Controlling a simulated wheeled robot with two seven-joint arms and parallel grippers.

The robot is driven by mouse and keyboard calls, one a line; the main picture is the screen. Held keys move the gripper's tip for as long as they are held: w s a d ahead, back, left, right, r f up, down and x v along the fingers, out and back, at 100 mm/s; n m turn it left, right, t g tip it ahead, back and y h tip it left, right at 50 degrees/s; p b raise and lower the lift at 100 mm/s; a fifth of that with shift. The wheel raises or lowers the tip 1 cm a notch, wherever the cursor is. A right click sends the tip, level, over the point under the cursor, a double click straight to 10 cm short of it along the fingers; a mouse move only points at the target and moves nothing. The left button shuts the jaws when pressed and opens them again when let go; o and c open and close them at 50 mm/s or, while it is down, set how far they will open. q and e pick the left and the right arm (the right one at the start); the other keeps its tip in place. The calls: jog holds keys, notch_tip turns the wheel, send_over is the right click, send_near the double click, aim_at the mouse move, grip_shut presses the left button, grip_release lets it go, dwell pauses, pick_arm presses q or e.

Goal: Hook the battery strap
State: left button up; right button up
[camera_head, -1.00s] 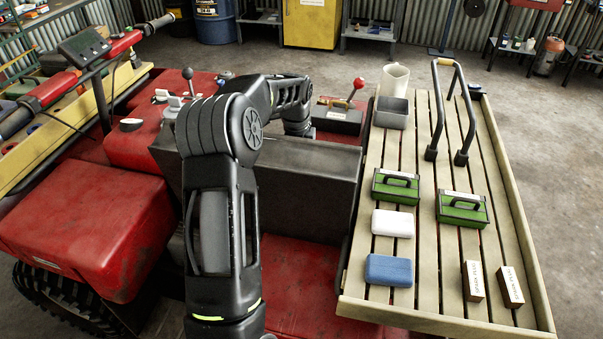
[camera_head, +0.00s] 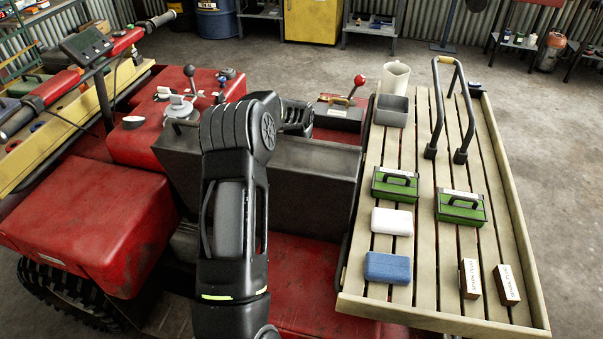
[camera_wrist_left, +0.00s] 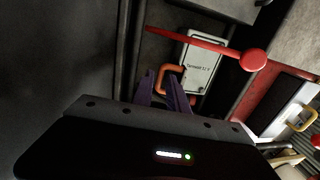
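In the left wrist view, a pale labelled block (camera_wrist_left: 201,65), its print ending in what looks like "12 V", sits in a dark recess. An orange loop (camera_wrist_left: 171,67) lies beside its lower left edge. My left gripper (camera_wrist_left: 160,76) has two purplish fingers standing apart, with the tips right at the loop. Whether they touch the loop, or one passes inside it, I cannot tell. In the head view the left gripper is hidden behind my arm and the dark box (camera_head: 310,185). I cannot make out a strap. My right gripper is in no view.
A lever with a red knob (camera_wrist_left: 253,60) crosses above the fingers; its knob (camera_head: 360,80) also shows in the head view. The slatted rack (camera_head: 428,250) at right holds green boxes, a mug, a grey bin and small blocks. A red panel with knobs (camera_head: 177,105) is at left.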

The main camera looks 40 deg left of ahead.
pick_arm(q)
grip_shut()
dwell(1.3)
